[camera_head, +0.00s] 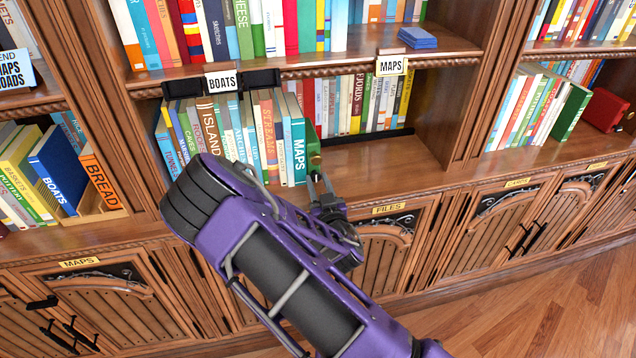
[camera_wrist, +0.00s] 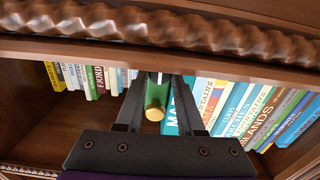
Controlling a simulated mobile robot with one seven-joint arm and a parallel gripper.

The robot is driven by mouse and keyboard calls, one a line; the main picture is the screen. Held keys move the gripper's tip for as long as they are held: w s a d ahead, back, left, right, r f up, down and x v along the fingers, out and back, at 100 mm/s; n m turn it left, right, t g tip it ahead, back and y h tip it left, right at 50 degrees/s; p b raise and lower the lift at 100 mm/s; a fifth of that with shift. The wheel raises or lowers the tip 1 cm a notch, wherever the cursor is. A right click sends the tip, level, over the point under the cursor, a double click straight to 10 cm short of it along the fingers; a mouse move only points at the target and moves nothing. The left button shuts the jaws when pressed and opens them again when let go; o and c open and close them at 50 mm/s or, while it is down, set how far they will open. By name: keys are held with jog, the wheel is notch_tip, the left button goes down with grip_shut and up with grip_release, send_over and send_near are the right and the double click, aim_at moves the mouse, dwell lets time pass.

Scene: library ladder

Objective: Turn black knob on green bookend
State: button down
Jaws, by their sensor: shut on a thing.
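The green bookend (camera_head: 313,142) stands upright on the middle shelf, at the right end of a row of books, touching or nearly touching the last one, a teal MAPS book (camera_head: 298,140). In the wrist view the bookend (camera_wrist: 158,96) is a narrow green piece with a rounded yellow end, between my fingers. My gripper (camera_head: 320,180) reaches in from the front and is shut at the bookend's front; it also shows in the wrist view (camera_wrist: 158,82). A small dark bit shows between the fingertips, but I cannot clearly tell the black knob from the dark fingers.
A carved shelf edge (camera_wrist: 160,30) runs close across the top of the wrist view. More books (camera_head: 365,105) stand behind to the right, with bare shelf (camera_head: 380,165) in front of them. BOATS (camera_head: 221,80) and MAPS (camera_head: 391,65) signs hang above. Cabinet doors (camera_head: 385,255) lie below.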

jog(key=n+b, duration=0.2)
jog(key=n, duration=0.2)
jog(key=shift+f, duration=0.15)
jog(key=n+b, duration=0.2)
jog(key=n, duration=0.2)
jog(key=shift+a+n+b, duration=0.1)
jog(key=shift+n+b, duration=0.2)
jog(key=shift+b, duration=0.05)
jog(key=n+b, duration=0.1)
jog(key=n, duration=0.3)
jog(key=shift+n+b, duration=0.3)
jog(key=shift+b, duration=0.05)
jog(key=n+b, duration=0.1)
jog(key=n, duration=0.3)
jog(key=shift+n, duration=0.3)
jog(key=c, duration=0.6)
grip_release()
jog(key=shift+s, duration=0.1)
jog(key=shift+o, duration=0.2)
